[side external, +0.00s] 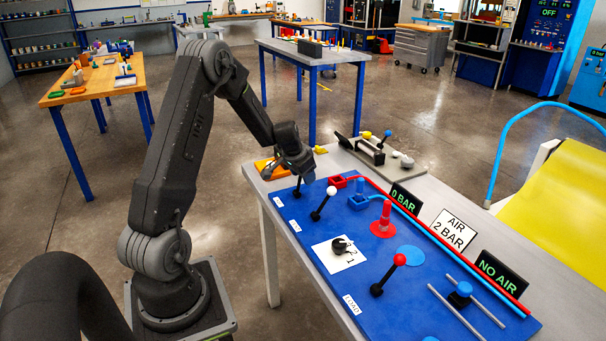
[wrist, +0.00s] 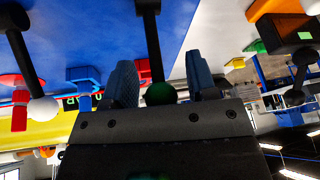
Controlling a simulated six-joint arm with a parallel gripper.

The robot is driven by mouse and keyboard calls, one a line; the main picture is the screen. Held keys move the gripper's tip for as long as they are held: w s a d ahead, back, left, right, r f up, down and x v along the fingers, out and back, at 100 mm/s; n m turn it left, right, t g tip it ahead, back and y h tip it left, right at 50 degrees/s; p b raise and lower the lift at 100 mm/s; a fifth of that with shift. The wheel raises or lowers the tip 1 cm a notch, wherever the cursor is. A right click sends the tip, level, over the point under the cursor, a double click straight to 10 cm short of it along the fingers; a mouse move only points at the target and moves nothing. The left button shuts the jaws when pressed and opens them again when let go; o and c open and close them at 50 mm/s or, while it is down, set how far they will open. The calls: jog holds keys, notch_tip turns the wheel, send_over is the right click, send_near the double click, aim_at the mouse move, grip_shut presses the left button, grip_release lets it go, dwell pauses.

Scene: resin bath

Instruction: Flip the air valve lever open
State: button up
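A black lever with a dark green ball (wrist: 160,93) stands between my gripper's (wrist: 161,80) two blue fingers in the wrist view, with narrow gaps at its sides. In the side view my gripper (side external: 306,176) is low over the far left corner of the blue panel and hides most of this lever. A white-ball lever (side external: 331,191) leans beside it and also shows in the wrist view (wrist: 42,108). A red-ball lever (side external: 399,260) stands nearer the front. Which one is the air valve lever cannot be read from the labels.
The blue panel (side external: 405,312) carries a black dial (side external: 341,246), a red funnel-like part (side external: 383,222) and two metal rails. Signs stand along its right side: "0 BAR" (side external: 402,198), "AIR 2 BAR" (side external: 453,231) and "NO AIR" (side external: 499,276). An orange tray (side external: 268,168) lies beyond the gripper.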

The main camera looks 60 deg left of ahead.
jog(key=v, duration=1.3)
jog(key=shift+r, duration=0.35)
jog(key=shift+s, duration=0.15)
jog(key=w+n+g+h, duration=0.1)
jog(key=w+a+n+g, duration=0.1)
jog(key=w+n, duration=0.1)
jog(key=w+a+n+g+h, duration=0.1)
jog(key=g, duration=0.1)
jog(key=shift+w+a+r+h, duration=0.1)
jog(key=shift+w+a+h, duration=0.05)
jog(key=shift+a+h, duration=0.15)
jog(key=f, duration=1.2)
jog(key=shift+w+d+f, duration=0.15)
jog(key=shift+d+f, duration=0.1)
jog(key=shift+f, duration=0.15)
jog(key=shift+c, duration=0.4)
